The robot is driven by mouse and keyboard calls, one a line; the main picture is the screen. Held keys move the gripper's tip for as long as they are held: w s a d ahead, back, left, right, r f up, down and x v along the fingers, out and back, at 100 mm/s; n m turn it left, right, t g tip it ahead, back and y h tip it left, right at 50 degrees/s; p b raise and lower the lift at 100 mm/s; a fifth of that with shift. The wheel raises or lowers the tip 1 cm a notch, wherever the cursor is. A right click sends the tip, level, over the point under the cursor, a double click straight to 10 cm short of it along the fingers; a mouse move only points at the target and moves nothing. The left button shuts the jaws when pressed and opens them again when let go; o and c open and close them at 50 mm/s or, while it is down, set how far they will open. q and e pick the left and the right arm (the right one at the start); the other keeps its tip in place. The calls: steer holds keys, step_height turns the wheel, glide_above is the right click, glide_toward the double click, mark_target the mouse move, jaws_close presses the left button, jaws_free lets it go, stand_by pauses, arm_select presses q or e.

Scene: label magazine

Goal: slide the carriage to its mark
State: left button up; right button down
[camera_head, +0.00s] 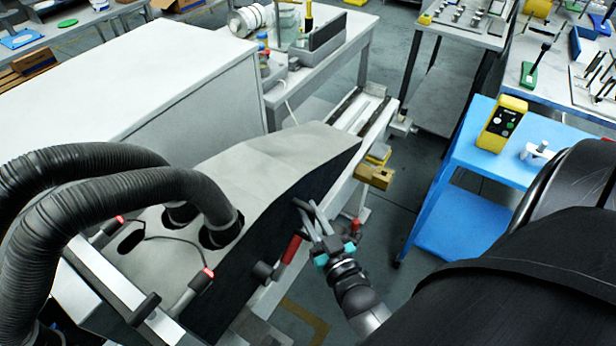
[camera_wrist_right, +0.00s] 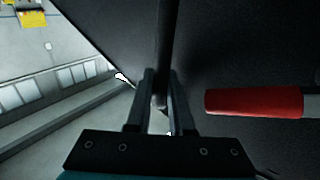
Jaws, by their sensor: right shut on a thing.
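The carriage (camera_head: 270,150), a large grey housing with a dark side panel, sits over a pale rail (camera_head: 372,112) running away to the upper right. My right gripper (camera_head: 308,207) is at its dark side. In the right wrist view, my right gripper's fingers (camera_wrist_right: 162,103) are shut on a dark upright bar (camera_wrist_right: 163,45) in front of that panel. A red-handled lever (camera_head: 291,249) is beside the gripper and also shows in the right wrist view (camera_wrist_right: 253,102). I cannot make out the mark. My left gripper is not in view.
Thick black hoses (camera_head: 120,180) enter the housing's top at left. Yellow blocks (camera_head: 375,172) sit beside the rail past the carriage. A blue cart (camera_head: 490,155) with a yellow control box (camera_head: 503,124) stands at right. Floor shows between cart and rail.

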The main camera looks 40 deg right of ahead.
steer(key=c, duration=1.2)
jaws_free()
steer(key=shift+d+r, duration=0.15)
steer(key=shift+d, duration=0.45)
steer(key=shift+o, duration=0.6)
steer(key=shift+s+d, duration=0.1)
steer(key=shift+d, duration=0.05)
steer(key=shift+a+f, duration=0.2)
steer(key=shift+a, duration=0.05)
steer(key=shift+s, duration=0.15)
steer(key=s+a+b, duration=0.1)
steer(key=s+a, duration=0.1)
steer(key=s, duration=1.2)
steer(key=shift+s+a, duration=0.35)
steer(key=shift+a, duration=0.05)
